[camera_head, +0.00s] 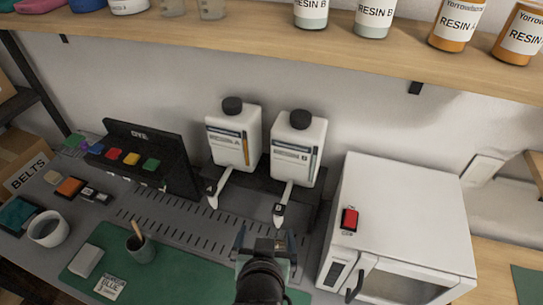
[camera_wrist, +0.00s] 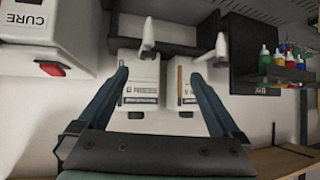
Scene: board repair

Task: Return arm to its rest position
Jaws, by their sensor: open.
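My gripper (camera_head: 265,241) is at the bottom centre of the head view, at the end of my dark arm. Its two fingers stand apart with nothing between them. In the wrist view my gripper (camera_wrist: 160,76) shows as two blue fingers spread wide. Two white resin dispensers, A (camera_head: 233,135) and B (camera_head: 298,148), stand behind it on a dark stand, each with a black cap and a white spout. My gripper is in front of dispenser B and looks apart from it. The wrist view shows both dispensers upside down beyond the fingers.
A white curing box (camera_head: 405,215) with a red button (camera_head: 349,219) stands close on the right. A green mat (camera_head: 165,275) with a cup (camera_head: 139,247) lies at the left. A black dye rack (camera_head: 150,160) stands behind it. A wooden shelf (camera_head: 270,62) with bottles runs above.

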